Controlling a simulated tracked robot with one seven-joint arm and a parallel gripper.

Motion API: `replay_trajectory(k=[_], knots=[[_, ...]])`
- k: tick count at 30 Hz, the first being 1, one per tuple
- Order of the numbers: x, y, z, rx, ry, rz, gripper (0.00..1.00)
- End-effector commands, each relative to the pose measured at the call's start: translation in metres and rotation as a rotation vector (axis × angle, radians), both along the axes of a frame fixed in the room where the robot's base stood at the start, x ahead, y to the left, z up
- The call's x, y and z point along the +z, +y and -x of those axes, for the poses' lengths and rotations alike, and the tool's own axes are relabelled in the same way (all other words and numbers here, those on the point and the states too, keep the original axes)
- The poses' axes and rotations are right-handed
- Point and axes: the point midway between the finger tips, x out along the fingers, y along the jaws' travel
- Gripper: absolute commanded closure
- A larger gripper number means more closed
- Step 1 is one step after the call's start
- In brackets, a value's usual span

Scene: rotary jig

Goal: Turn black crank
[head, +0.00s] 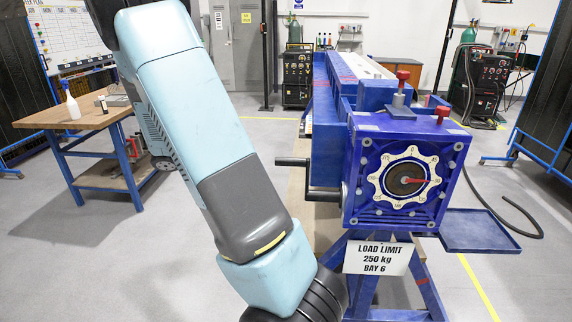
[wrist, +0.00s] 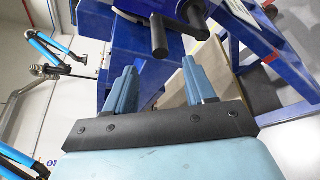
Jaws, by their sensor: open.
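The black crank (head: 322,195) is on the left side of the blue jig box (head: 362,190) in the head view. Its dark handle (head: 292,162) sticks out to the left. In the wrist view the crank handle (wrist: 159,36) is at the top centre, beyond the fingertips and roughly in line with the gap between them. My gripper (wrist: 160,76) is open and empty, with two blue fingers spread apart. The handle looks clear of both fingers. In the head view the gripper is out of sight; only my arm shows.
The jig has a pale dial (head: 407,155) with a red pointer on its front and a load-limit sign (head: 378,258) below. A blue tray (head: 478,230) juts out at the right. A wooden workbench (head: 75,113) stands at the left. Grey floor is clear between.

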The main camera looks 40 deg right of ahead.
Motion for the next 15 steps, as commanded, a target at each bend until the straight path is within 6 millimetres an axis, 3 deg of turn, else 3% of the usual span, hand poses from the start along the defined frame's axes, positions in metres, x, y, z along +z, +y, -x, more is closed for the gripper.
replay_trajectory(k=[5, 15], knots=[[-0.003, -0.013, 0.008, 0.000, 0.003, 0.004, 0.45], [-0.016, -0.062, 0.037, -0.003, 0.003, 0.002, 0.45]])
